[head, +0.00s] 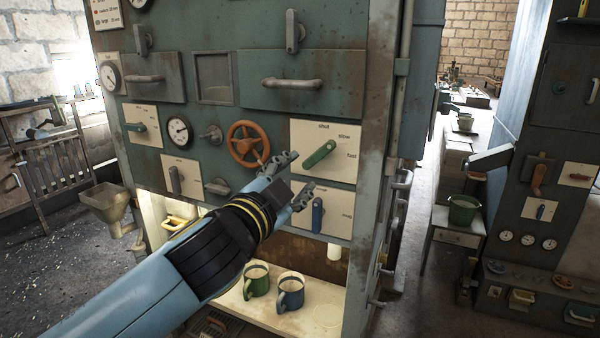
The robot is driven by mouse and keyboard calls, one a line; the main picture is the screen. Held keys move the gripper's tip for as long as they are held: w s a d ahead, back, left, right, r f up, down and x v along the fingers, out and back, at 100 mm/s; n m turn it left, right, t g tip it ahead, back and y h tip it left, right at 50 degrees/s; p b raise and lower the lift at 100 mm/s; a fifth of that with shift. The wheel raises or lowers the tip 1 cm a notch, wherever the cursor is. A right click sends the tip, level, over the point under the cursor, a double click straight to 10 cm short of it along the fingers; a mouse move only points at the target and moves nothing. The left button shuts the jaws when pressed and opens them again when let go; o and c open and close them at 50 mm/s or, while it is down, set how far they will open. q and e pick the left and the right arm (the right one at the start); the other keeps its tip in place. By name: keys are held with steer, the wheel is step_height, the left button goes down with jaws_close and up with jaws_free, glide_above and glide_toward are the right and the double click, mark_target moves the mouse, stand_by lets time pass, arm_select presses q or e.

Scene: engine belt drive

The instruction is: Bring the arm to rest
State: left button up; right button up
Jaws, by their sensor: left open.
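My left gripper (296,181) is in the head view in front of the machine cabinet (290,60). Its two fingers are spread open and nothing shows between them. It is near a green lever (318,154) on a white plate marked "shut", "slow" and "fast", and a blue lever (318,215) on the plate below. I cannot tell whether it touches either. An orange handwheel (245,142) is just left of the fingers. My blue left arm comes in from the lower left. My right gripper is not in view.
A lit shelf (315,318) below holds a green mug (256,281) and a blue mug (290,291). A metal funnel (106,204) stands at left. At right are a green bucket (463,209) and another cabinet (510,200). A floor passage (410,300) runs between the cabinets.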

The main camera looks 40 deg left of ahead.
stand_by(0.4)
arm_select(q)
steer(key=s+f+n+g+b, duration=0.1)
steer(key=s+f+g+b, duration=0.25)
steer(key=f, duration=1.15)
steer(key=s+f+g+h+b, duration=0.15)
steer(key=f+b, duration=0.35)
steer(key=f, duration=1.1)
steer(key=s+f+n+g+b, duration=0.1)
steer(key=s+f+g+b, duration=0.25)
steer(key=f, duration=1.15)
steer(key=s+f+n+g+b, duration=0.2)
steer(key=s+f+g+b, duration=0.3)
steer(key=s+f, duration=1.5)
steer(key=s+d+f+n+g, duration=0.1)
steer(key=s+f, duration=0.3)
steer(key=s, duration=0.3)
steer(key=s+f+g+h, duration=0.1)
steer(key=s+f+g, duration=0.1)
steer(key=s+f, duration=0.2)
steer(key=s, duration=0.3)
steer(key=shift+s+d+f+n+b, duration=0.2)
steer(key=shift+d+f+n+b, duration=0.1)
steer(key=shift+d+n, duration=0.1)
steer(key=shift+h, duration=0.25)
